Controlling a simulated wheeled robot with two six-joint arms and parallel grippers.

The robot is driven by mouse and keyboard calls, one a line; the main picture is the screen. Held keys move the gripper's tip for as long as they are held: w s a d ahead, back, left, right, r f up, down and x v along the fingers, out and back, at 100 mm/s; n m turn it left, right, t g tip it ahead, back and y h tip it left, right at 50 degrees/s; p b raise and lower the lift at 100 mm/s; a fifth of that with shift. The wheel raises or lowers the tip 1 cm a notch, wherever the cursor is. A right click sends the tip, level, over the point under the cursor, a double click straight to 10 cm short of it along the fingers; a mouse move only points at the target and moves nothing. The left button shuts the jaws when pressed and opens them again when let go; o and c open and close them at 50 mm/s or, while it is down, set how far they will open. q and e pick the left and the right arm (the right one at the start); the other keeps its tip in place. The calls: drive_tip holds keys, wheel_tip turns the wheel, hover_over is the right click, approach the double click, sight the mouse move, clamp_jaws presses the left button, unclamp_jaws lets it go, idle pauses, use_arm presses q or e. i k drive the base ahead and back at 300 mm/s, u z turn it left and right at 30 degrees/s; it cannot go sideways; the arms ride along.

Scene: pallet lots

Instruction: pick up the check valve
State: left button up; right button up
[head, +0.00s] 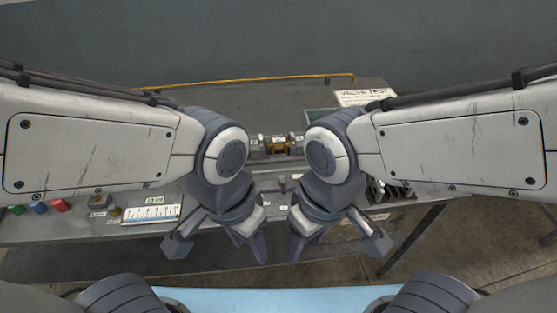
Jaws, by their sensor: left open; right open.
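A small brass-coloured valve body (277,144), which looks like the check valve, sits on the grey workbench (240,95) between my two arms, with grey fittings on either side. Both arms partly cover the area around it. My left gripper (252,250) points down in front of the bench's near edge, open and empty. My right gripper (302,248) hangs just to its right, also open and empty. Both grippers are nearer to me than the valve and apart from it.
A sign reading "VALVE TEST" (364,97) stands at the back right. A yellow hose (250,80) runs along the back. Red (59,205), blue (39,208) and green items lie at the left front beside a white labelled card (152,214). Dark slotted parts (388,190) sit at the right.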

sight(281, 144)
drive_tip(key=z, duration=0.6)
drive_tip(key=i, duration=0.9)
drive_tip(key=u, duration=0.8)
